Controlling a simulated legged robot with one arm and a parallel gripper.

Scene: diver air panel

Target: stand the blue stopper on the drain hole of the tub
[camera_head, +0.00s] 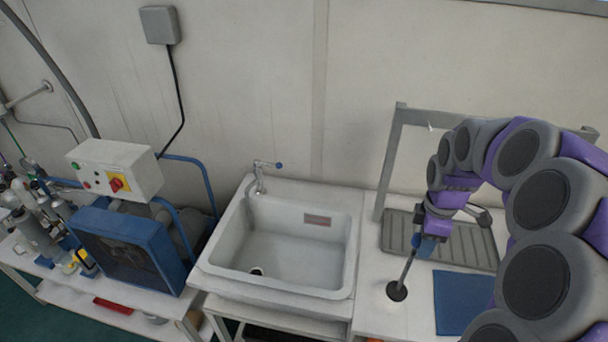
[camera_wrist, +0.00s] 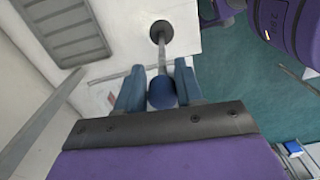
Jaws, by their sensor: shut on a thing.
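The blue stopper has a blue knob (camera_wrist: 162,93), a thin grey rod and a dark round foot (camera_head: 397,291). My gripper (camera_head: 428,243) is shut on the knob. In the wrist view the knob sits between the two blue fingers of my gripper (camera_wrist: 160,84), and the rod runs out to the foot. The foot is over the white counter right of the tub; I cannot tell whether it touches. The white tub (camera_head: 222,238) is left of my gripper. Its dark drain hole (camera_head: 256,271) shows uncovered at the front left of its floor.
A tap (camera_head: 260,178) stands at the tub's back rim. A grey ribbed tray (camera_head: 470,247), a grey frame (camera_head: 390,165) and a blue mat (camera_head: 462,300) are on the counter at right. A blue machine (camera_head: 130,245) and a control box (camera_head: 115,168) are left.

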